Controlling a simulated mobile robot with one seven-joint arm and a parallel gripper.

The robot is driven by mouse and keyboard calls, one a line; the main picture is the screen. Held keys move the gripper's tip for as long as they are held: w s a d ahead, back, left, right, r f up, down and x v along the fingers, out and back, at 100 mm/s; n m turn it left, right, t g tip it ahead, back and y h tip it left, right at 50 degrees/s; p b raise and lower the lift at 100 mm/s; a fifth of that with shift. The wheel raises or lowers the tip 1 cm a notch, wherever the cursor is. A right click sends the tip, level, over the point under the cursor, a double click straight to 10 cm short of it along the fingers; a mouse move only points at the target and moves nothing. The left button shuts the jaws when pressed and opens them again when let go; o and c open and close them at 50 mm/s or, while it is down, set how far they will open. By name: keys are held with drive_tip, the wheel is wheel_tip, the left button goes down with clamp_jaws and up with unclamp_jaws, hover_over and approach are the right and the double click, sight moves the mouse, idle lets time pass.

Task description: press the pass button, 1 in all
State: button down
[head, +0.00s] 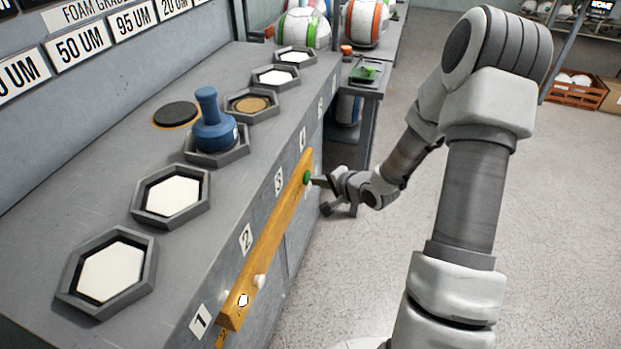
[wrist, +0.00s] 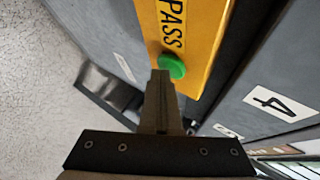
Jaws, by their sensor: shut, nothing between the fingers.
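The pass button is a green round button (head: 307,178) on the yellow strip (head: 268,238) along the front of the grey bench. In the wrist view the green button (wrist: 172,66) sits below the black word PASS on the yellow strip (wrist: 200,40). My gripper (head: 318,181) is shut and empty, with its tips right at the button. In the wrist view the shut fingers (wrist: 161,78) partly overlap the button's lower left. I cannot tell whether they touch it. A white button (head: 259,281) sits lower on the same strip.
The bench top (head: 110,205) holds several hexagonal trays with white pads. A blue handled press (head: 213,132) stands in one tray, and a brown disc (head: 250,104) lies in another. Balls (head: 304,28) sit at the back. The floor (head: 560,220) at right is clear.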

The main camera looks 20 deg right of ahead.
drive_tip(key=shift+s+d+p, duration=0.5)
drive_tip(key=shift+d+p, duration=0.15)
drive_tip(key=shift+d, duration=0.05)
drive_tip(key=shift+s+d+p, duration=0.7)
drive_tip(key=shift+d+p, duration=0.05)
drive_tip(key=shift+d, duration=0.3)
drive_tip(key=shift+s+d+p, duration=0.7)
drive_tip(key=shift+d+p, duration=0.05)
drive_tip(key=shift+d, duration=0.3)
